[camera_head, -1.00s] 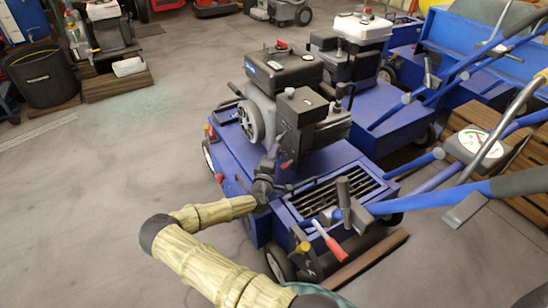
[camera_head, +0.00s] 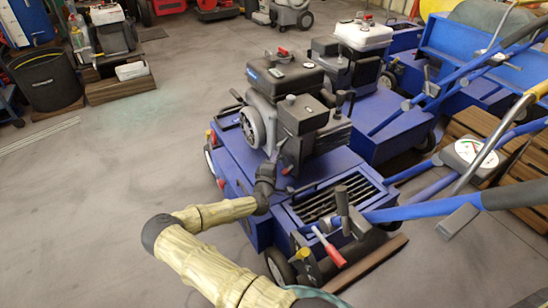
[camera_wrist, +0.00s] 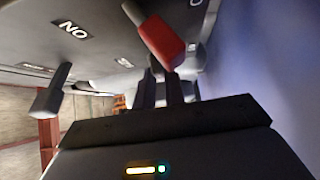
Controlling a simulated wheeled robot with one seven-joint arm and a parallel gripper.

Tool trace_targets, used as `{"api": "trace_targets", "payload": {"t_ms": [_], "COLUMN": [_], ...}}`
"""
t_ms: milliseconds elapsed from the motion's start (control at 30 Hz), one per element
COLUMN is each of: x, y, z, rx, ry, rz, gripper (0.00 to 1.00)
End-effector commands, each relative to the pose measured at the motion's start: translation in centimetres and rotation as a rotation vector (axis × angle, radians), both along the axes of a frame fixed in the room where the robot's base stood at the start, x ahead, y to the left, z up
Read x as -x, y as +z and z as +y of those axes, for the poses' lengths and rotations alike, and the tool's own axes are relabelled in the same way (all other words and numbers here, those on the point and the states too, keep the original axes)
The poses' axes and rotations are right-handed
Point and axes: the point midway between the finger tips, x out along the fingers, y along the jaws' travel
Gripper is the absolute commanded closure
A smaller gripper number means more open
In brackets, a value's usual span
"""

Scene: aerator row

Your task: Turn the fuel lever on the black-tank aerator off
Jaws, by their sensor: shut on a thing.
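The black-tank aerator (camera_head: 240,170) is a blue machine with a dark engine and a black tank (camera_head: 284,76) on top. My gripper (camera_head: 278,160) is up against the near side of the engine. In the wrist view, a red-ended lever (camera_wrist: 162,42) on a grey stem is at the tips of my gripper (camera_wrist: 164,80). My gripper is shut on what looks like this red lever; the exact contact is partly hidden. A white "ON" label (camera_wrist: 73,30), upside down, is to the left. A dark grey lever (camera_wrist: 52,90) hangs farther left, apart from the fingers.
A white-tank aerator (camera_head: 362,35) stands behind, with other blue machines to the right. A red-gripped lever (camera_head: 328,247) and the blue handlebar (camera_head: 430,208) are at the near right. Open floor (camera_head: 90,200) lies to the left. A black bin (camera_head: 50,80) is at the far left.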

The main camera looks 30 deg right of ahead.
Motion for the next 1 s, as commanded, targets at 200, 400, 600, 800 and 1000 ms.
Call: {"api": "trace_targets", "payload": {"t_ms": [200, 400, 600, 800, 1000], "x": [0.4, 0.4, 0.3, 0.1, 0.5], "y": [0.1, 0.0, 0.0, 0.1, 0.2], "z": [-0.5, -0.5, -0.3, 0.1, 0.8], "rx": [-0.002, -0.002, -0.002, -0.001, -0.001], "ry": [-0.012, -0.012, -0.009, -0.002, 0.001], "rz": [0.049, 0.049, 0.048, 0.047, 0.047], "gripper": [1.00, 1.00, 0.66, 0.66, 0.66]}}
